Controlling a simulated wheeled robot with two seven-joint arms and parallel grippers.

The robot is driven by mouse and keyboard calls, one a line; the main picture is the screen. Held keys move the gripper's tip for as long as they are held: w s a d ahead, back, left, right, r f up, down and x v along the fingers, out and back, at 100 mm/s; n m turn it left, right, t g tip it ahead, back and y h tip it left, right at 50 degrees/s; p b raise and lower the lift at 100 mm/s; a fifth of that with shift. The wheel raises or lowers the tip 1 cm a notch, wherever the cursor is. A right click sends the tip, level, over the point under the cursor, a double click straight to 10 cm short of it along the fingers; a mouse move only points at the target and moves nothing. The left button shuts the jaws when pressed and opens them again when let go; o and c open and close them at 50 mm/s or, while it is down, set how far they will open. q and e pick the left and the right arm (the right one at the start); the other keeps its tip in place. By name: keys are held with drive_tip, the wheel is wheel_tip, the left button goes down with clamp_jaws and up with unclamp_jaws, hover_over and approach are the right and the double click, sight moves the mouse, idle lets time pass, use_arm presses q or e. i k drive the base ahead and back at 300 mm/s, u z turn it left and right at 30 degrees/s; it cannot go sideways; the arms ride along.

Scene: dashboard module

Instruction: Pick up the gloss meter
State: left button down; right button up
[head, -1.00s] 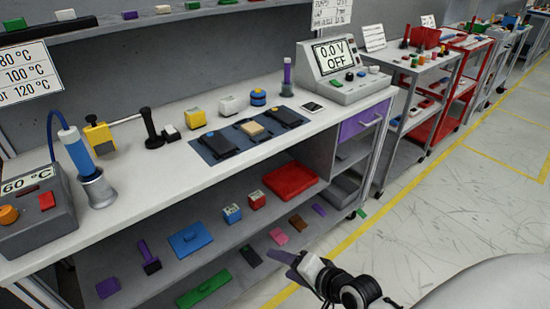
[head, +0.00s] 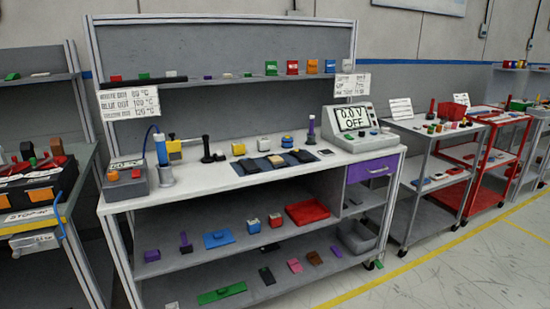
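No object is clearly labelled as the gloss meter, and I cannot tell which item it is. Small devices stand on the grey workbench top (head: 215,186): a yellow-and-white block (head: 238,149), a white block (head: 263,144), a round blue-and-yellow piece (head: 287,142) and a small flat white-and-dark device (head: 325,152). A yellow device (head: 174,150) stands further left beside a black upright handle (head: 206,149). Neither of my grippers shows in the head view.
A soldering-type station (head: 124,181) stands at the bench's left end, a voltage unit (head: 357,128) reading "0.0 V OFF" at the right. Lower shelves hold a red tray (head: 307,212) and small parts. A grey cart (head: 440,135) stands right. Floor in front is clear.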

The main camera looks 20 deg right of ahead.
sight(263, 146)
drive_tip(key=z, duration=0.75)
drive_tip(key=i, duration=1.45)
drive_tip(key=u, duration=0.35)
